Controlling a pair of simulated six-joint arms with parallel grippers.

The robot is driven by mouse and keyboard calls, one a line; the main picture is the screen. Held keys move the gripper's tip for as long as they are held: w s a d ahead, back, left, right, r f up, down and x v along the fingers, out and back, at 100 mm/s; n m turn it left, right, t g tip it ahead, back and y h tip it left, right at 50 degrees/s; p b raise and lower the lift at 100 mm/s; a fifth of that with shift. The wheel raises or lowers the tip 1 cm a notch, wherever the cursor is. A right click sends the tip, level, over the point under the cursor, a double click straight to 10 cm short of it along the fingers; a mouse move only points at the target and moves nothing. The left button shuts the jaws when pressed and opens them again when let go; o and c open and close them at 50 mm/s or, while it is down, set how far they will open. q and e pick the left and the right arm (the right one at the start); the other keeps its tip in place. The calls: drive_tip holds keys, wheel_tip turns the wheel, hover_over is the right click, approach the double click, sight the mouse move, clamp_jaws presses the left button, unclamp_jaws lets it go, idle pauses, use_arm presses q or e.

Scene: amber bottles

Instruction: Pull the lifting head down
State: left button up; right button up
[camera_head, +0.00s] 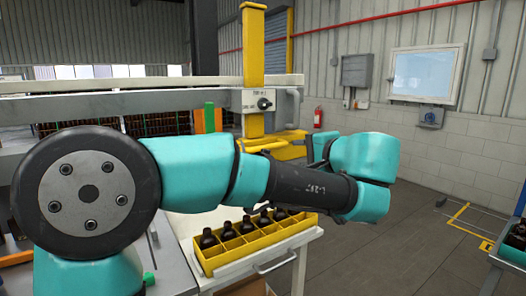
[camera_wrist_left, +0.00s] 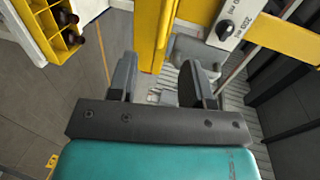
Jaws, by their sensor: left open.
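The lifting head is most likely the yellow upright (camera_head: 253,50) with yellow plates (camera_head: 265,143) at its lower end. It carries a grey control box (camera_head: 258,101) with a black knob. In the left wrist view the yellow upright (camera_wrist_left: 151,30) and the control box (camera_wrist_left: 230,22), marked 200 ml, are just beyond my fingers. My left gripper (camera_wrist_left: 160,78) is open, with nothing visible between its fingers. In the head view my left gripper (camera_head: 318,147) is right of the yellow plates, mostly hidden by my wrist. I cannot tell whether it touches them. My right gripper is not in view.
A yellow crate (camera_head: 257,258) with several dark bottles stands on a white table (camera_head: 308,238) below my left arm. A pale rail (camera_head: 150,84) runs behind the arm. Open grey floor (camera_head: 420,240) lies to the right.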

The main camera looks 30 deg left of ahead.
use_arm(q)
drive_tip(key=shift+s+r, duration=0.25)
drive_tip(key=shift+r, duration=0.25)
drive_tip(key=x, duration=1.7)
drive_tip(key=shift+w+a, duration=0.15)
drive_tip(key=shift+a, duration=0.05)
clamp_jaws()
